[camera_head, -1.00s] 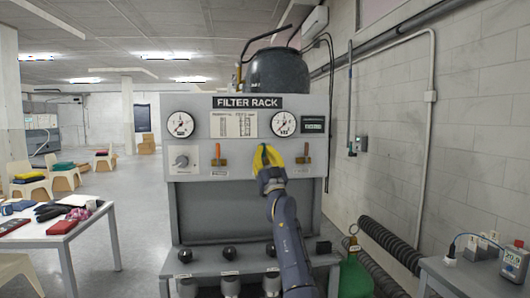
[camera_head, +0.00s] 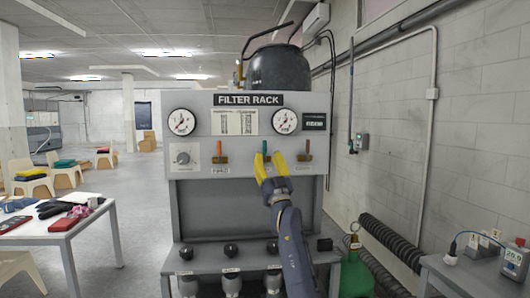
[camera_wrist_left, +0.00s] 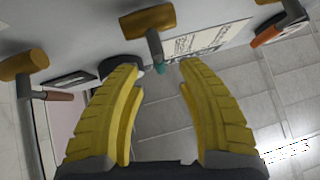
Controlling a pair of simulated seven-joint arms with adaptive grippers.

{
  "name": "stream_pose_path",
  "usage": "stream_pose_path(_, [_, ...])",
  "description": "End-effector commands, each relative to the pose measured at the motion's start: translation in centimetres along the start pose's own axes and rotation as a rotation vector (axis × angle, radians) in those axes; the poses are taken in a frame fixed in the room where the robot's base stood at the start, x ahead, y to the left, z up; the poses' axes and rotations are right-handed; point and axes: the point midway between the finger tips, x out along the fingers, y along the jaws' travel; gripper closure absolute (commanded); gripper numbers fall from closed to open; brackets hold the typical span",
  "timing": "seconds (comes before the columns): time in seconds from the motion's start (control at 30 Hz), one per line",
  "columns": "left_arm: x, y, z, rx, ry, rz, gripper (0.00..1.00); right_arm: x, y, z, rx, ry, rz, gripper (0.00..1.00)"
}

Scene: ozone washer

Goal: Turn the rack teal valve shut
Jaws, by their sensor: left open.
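The teal valve (camera_head: 264,147) is the middle one of three on the filter rack's front panel. Its handle points up from a brass-coloured hub, partly behind my gripper in the head view. In the left wrist view its teal tip (camera_wrist_left: 160,68) appears between my fingertips, at the end of a grey stem under the brass hub (camera_wrist_left: 148,18). My left gripper (camera_head: 271,160) has yellow fingers, spread apart and holding nothing. It is in front of and just below the valve. It also shows in the left wrist view (camera_wrist_left: 160,75). My right gripper is out of view.
Gauges and a grey knob (camera_head: 183,158) share the panel. A shelf with dark knobs (camera_head: 231,250) lies below. A side table (camera_head: 470,275) stands right.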

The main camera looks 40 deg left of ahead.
Motion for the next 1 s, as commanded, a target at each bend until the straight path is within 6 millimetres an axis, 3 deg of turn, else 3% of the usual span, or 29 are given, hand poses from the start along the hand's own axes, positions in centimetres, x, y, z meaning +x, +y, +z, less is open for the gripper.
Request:
stream_pose_path(0.2, [-3.9, 0.0, 0.0, -0.001, -0.001, 0.0, 0.62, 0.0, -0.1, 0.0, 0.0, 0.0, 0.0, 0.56])
stream_pose_path(0.43, [-6.5, 0.0, 0.1, 0.001, -0.001, 0.0, 0.62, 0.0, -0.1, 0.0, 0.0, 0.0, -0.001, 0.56])
stream_pose_path(1.0, [-7.5, -0.1, 0.0, 0.0, -0.001, -0.001, 0.62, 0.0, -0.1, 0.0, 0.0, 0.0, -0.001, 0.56])
